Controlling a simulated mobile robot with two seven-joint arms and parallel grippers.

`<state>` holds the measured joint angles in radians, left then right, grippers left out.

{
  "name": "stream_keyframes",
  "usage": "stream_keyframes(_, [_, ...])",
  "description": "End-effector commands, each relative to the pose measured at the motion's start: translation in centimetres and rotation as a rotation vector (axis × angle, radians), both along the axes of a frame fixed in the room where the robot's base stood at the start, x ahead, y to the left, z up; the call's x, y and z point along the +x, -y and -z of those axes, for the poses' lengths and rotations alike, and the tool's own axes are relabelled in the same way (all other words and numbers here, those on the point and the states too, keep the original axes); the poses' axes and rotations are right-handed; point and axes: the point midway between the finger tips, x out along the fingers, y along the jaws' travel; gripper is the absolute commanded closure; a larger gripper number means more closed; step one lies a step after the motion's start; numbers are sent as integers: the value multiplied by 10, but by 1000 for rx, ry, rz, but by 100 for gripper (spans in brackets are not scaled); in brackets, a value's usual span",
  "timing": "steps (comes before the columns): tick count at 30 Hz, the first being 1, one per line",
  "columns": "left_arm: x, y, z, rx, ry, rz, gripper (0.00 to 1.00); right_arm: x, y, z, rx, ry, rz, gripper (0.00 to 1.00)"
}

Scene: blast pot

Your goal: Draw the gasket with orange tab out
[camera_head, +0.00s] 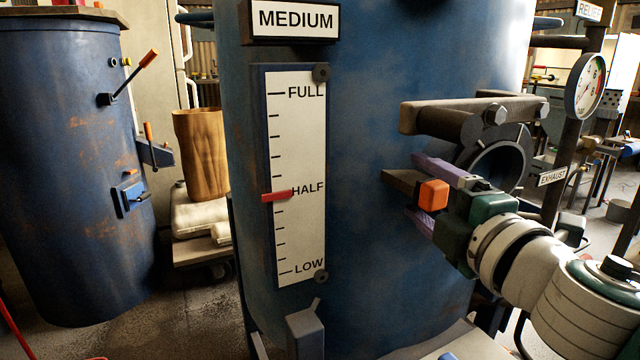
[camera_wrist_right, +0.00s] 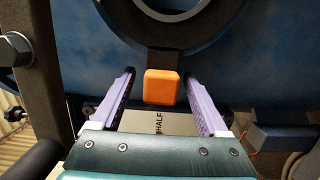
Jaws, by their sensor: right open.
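The gasket's orange tab (camera_head: 433,194) sticks out on a dark bar below the dark ring-shaped flange (camera_head: 497,166) on the blue pot (camera_head: 370,180). My right gripper (camera_head: 428,192) is at the tab, its purple fingers above and below it in the head view. In the right wrist view the orange tab (camera_wrist_right: 163,87) sits between the two open purple fingers (camera_wrist_right: 163,88), with a gap on each side. The dark gasket bar (camera_wrist_right: 165,62) runs from the tab to the ring. The gasket's seated part is hidden. My left gripper is not in view.
A dark clamp bar with bolts (camera_head: 475,115) is above the gripper. A pressure gauge (camera_head: 585,85) and an EXHAUST label (camera_head: 552,176) stand at right. The level scale (camera_head: 298,170) is on the pot; another blue vessel (camera_head: 70,170) stands at left.

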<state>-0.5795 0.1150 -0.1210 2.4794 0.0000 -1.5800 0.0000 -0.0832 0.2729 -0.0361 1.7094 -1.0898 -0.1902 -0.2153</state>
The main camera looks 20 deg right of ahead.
Motion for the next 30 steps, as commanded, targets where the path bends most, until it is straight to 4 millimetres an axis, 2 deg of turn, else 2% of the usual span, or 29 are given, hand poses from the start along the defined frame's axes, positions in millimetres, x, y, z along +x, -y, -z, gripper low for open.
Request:
stream_keyframes(8, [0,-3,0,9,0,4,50,1,0,0,-1,-1,-1,25])
stream_keyframes(27, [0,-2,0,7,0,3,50,1,0,0,0,-1,-1,97])
stream_keyframes(28, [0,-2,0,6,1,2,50,1,0,0,0,-1,-1,100])
stream_keyframes(30, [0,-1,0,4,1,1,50,1,0,0,0,-1,-1,100])
